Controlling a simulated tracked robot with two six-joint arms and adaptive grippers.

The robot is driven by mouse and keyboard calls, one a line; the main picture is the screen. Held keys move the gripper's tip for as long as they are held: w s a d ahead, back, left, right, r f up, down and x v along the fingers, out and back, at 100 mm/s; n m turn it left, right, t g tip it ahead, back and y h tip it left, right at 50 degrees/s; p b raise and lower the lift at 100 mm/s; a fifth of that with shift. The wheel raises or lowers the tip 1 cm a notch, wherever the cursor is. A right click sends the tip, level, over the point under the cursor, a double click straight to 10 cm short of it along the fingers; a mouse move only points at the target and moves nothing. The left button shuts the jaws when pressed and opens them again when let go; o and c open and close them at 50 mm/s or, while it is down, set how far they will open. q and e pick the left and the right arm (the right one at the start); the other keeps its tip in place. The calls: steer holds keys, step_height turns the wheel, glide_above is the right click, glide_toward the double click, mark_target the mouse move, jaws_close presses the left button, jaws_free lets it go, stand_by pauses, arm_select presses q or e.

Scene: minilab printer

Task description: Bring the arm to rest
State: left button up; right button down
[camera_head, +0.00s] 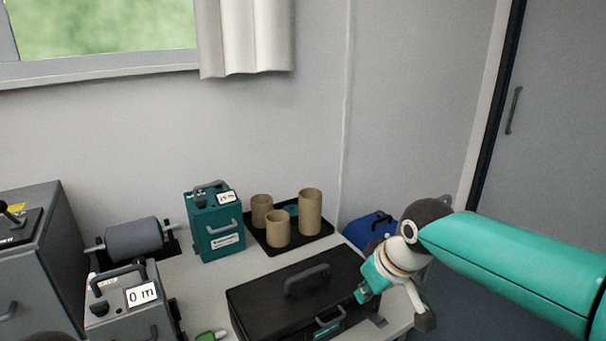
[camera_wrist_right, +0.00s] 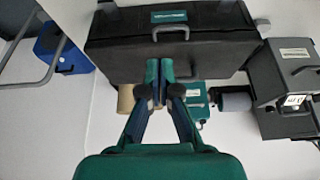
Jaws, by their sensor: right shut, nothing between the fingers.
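My right arm (camera_head: 520,268) comes in from the right, teal, with a white and dark grey wrist. Its gripper (camera_head: 364,292) is in front of or over the right end of the black case; the exact gap cannot be told. In the right wrist view the gripper (camera_wrist_right: 158,78) has its two fingers together with nothing between them. The black case (camera_wrist_right: 215,60) with its handle lies beyond the fingertips there. My left gripper does not show in either view.
The black case (camera_head: 262,303) lies on the light table. A blue box (camera_head: 362,230) is at the right.

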steer(key=s+d+f+m+g+p, duration=0.1)
steer(key=s+f+g, duration=0.2)
steer(key=f, duration=0.8)
steer(key=s+d+f+g, duration=0.2)
steer(key=s+f, duration=0.2)
steer(key=f, duration=0.6)
steer(key=s+a+f+m+y, duration=0.1)
steer(key=s+a+f+m, duration=0.1)
steer(key=s+f, duration=0.5)
steer(key=s+a+f+m+t, duration=0.1)
steer(key=s+f+m, duration=0.3)
steer(key=s+f, duration=0.4)
steer(key=shift+s+a+f+y+p, duration=0.25)
steer(key=shift+a+f+y+p, duration=0.35)
steer(key=shift+f, duration=0.5)
